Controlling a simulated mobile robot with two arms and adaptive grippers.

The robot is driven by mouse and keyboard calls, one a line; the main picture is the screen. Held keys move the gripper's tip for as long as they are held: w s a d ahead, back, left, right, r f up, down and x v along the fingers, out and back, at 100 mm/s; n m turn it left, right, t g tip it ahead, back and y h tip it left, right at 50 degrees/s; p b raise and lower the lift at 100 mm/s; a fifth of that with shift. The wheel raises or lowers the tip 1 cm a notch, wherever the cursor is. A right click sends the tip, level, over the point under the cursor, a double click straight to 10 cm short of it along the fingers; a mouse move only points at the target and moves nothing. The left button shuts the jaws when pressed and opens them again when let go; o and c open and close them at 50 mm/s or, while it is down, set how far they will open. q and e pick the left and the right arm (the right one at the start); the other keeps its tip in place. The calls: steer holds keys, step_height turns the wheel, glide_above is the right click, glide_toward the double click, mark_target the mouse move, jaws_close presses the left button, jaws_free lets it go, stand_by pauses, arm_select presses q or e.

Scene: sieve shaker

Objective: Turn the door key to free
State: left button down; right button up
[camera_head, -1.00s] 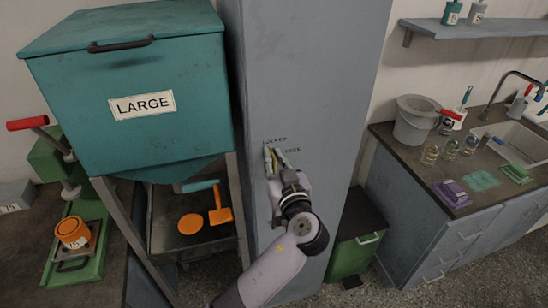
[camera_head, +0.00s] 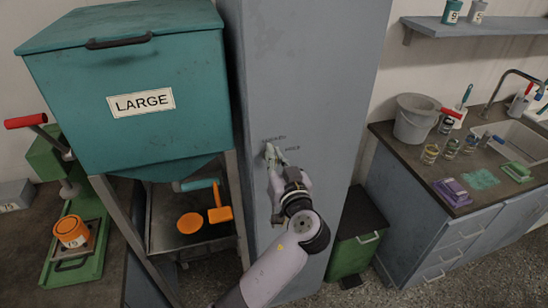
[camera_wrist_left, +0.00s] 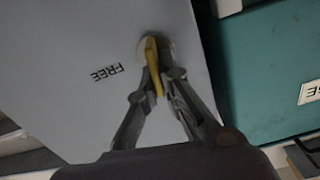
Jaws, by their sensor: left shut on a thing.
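The yellow door key (camera_wrist_left: 153,68) sits at a round lock plate (camera_wrist_left: 169,48) on the grey cabinet door (camera_head: 300,80). My left gripper (camera_head: 271,157) reaches to the door at the lock. In the left wrist view its fingers (camera_wrist_left: 158,88) are shut on the key, one on each side. The word FREE (camera_wrist_left: 106,73) shows upside down beside the lock in that view. In the head view the FREE mark (camera_head: 292,148) is right of the fingertips, and the LOCKED mark (camera_head: 273,138) is just above them. The fingers hide the key there. My right gripper is not in view.
A teal hopper labelled LARGE (camera_head: 130,75) stands close left of the cabinet, over a tray with an orange scoop (camera_head: 220,214). A green bin (camera_head: 350,258) stands at lower right. A counter with a bucket (camera_head: 412,125), jars and a sink is further right.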

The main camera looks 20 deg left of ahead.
arm_select(q)
steer(key=shift+w+d+f+m+p, duration=0.15)
steer(key=shift+d+f+m+p, duration=0.2)
steer(key=shift+m, duration=2.35)
steer(key=shift+w+d+f+m+p, duration=0.1)
steer(key=shift+m+p, duration=0.3)
steer(key=shift+m, duration=2.3)
steer(key=shift+w+d+f+m+p, duration=0.15)
steer(key=shift+d+f+m+p, duration=0.2)
steer(key=shift+m, duration=2.35)
steer(key=shift+a, duration=0.15)
steer(key=c, duration=1.8)
jaws_free()
